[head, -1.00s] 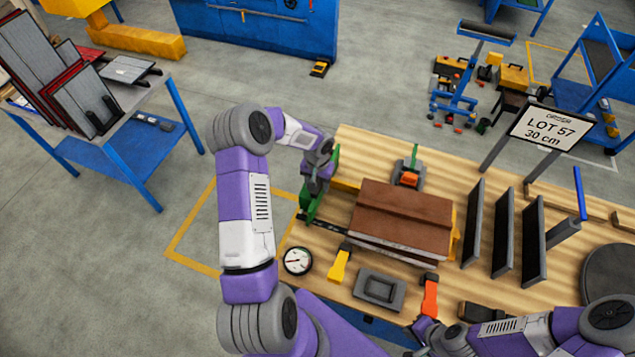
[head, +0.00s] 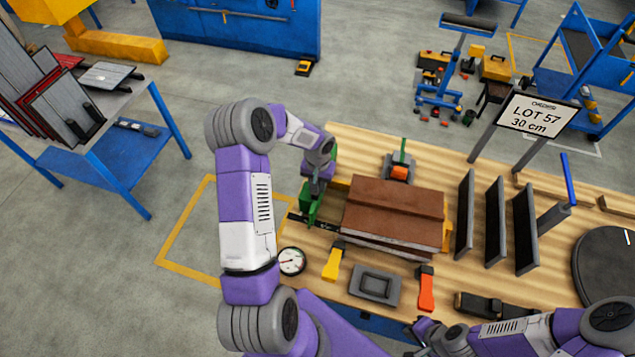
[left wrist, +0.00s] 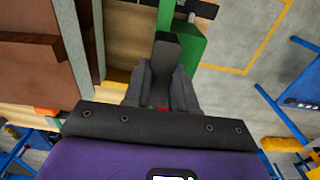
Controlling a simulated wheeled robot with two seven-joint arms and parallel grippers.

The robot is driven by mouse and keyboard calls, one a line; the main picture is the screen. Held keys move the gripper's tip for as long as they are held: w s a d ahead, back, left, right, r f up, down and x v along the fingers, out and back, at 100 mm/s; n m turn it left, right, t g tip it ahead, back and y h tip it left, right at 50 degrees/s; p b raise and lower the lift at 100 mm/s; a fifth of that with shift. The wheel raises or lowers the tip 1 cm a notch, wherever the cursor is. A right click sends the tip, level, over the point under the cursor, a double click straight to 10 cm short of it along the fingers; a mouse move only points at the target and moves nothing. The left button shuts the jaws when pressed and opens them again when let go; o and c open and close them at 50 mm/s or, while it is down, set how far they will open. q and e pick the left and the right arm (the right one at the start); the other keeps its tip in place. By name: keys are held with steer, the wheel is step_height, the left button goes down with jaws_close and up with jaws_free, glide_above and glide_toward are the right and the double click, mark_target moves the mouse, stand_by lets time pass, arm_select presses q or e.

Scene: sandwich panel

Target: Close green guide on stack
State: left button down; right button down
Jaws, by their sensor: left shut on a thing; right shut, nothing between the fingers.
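The green guide (head: 312,210) stands at the left end of the bench on a dark rail (head: 328,226). The brown stack (head: 395,208) lies to its right, with a gap between them. In the left wrist view the guide (left wrist: 188,48) is at top centre and the stack (left wrist: 40,50) at the left, with bare wood between. My left gripper (left wrist: 163,90) is shut on the guide's dark grip; in the head view the gripper (head: 318,178) is partly hidden by my arm. My right gripper (head: 424,328) is shut and empty near the bench's front edge, away from the stack.
An orange-topped clamp (head: 398,170) stands behind the stack, and yellow (head: 333,262) and orange (head: 426,290) clamps in front. A gauge (head: 291,261) and grey tray (head: 376,285) lie near the front edge. Upright dark plates (head: 495,222) stand to the right.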

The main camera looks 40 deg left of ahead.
arm_select(q)
steer(key=shift+w+d+f, duration=0.1)
steer(key=shift+d, duration=0.4)
steer(key=c, duration=1.1)
jaws_free()
steer(key=shift+a, duration=0.35)
steer(key=shift+o, duration=0.9)
steer(key=shift+d, duration=0.25)
steer(key=shift+r, duration=3.8)
